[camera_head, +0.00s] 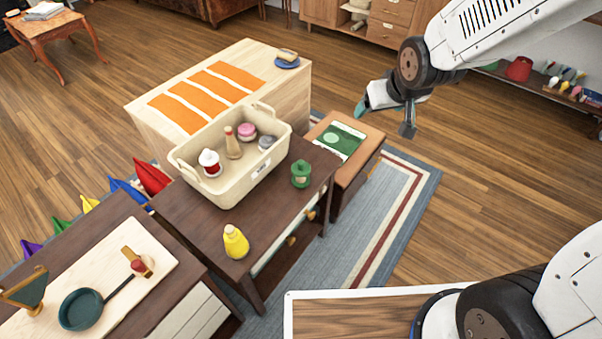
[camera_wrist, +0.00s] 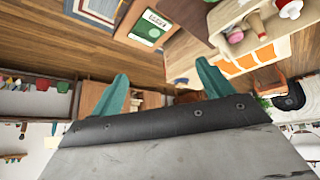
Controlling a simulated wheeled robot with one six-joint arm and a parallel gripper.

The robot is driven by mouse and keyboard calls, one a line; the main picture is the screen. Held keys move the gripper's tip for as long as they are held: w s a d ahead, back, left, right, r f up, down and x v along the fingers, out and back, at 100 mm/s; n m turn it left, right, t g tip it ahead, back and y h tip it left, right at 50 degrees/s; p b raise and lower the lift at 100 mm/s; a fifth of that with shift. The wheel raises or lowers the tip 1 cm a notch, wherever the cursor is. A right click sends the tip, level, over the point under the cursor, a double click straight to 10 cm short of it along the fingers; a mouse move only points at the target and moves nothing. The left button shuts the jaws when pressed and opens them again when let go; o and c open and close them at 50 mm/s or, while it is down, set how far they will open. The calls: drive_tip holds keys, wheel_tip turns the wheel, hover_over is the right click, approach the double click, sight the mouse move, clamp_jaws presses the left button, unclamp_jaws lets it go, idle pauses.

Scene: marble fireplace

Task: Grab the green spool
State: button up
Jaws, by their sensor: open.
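The green spool (camera_head: 301,174) stands upright on the dark wooden cabinet (camera_head: 200,225), near its right end and just right of a cream bin. It looks like a short green body with a narrower top. I cannot make it out in the wrist view. My gripper (camera_head: 386,117) is open and empty in the air, to the right of the spool and higher up in the head view. Its two teal fingers stand wide apart in the wrist view (camera_wrist: 163,78), with nothing between them.
The cream bin (camera_head: 181,161) holds several bottles and jars beside the spool. A yellow bottle (camera_head: 236,242) stands near the cabinet's front edge. A lower side table (camera_head: 365,152) with a green-and-white item adjoins on the right. Open rug (camera_head: 395,215) lies beyond.

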drive_tip(key=w+a+f+t, duration=0.1)
drive_tip(key=w+a+f, duration=0.35)
drive_tip(key=f, duration=0.25)
drive_tip(key=n+t+y, duration=0.3)
drive_tip(key=t+y, duration=0.1)
drive_tip(key=y, duration=0.1)
approach(302, 169)
drive_tip(key=x, duration=0.5)
drive_tip(key=shift+w+d+f, duration=0.1)
drive_tip(key=shift+w+f, duration=0.05)
drive_tip(key=shift+f, duration=0.25)
drive_tip(key=shift+f+y, duration=0.15)
drive_tip(key=shift+y, duration=0.15)
drive_tip(key=x, duration=0.7)
drive_tip(key=shift+w, duration=0.35)
drive_tip(key=c, duration=1.1)
